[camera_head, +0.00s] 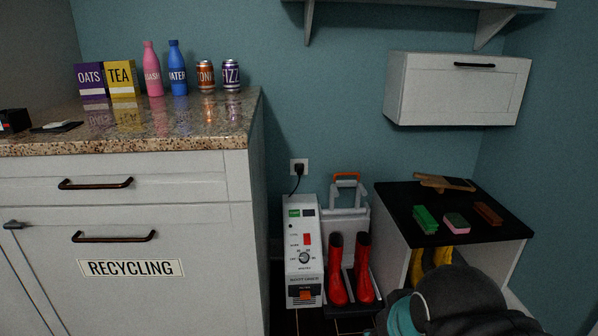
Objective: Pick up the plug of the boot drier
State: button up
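The boot drier (293,266) is a white upright box with buttons, a dial and an orange switch low on its front. It stands on the floor between the counter cabinet and a low black-topped unit. Its black plug (299,169) sits in a white wall socket (305,163) above it, against the teal wall. A black cord (294,186) hangs from the plug toward the top of the drier. My gripper is not in view; only a grey and teal part of my arm shows at the bottom right, well below and right of the plug.
Red boots (337,280) stand right of the drier, before a grey case with an orange handle (346,177). The black-topped unit (394,197) holds brushes and a sponge. The granite counter (225,122) juts out at left. A wall cabinet (420,90) hangs upper right.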

aim_at(298, 167)
jog(key=z, duration=0.75)
jog(key=i, duration=1.6)
jog(key=u, duration=0.8)
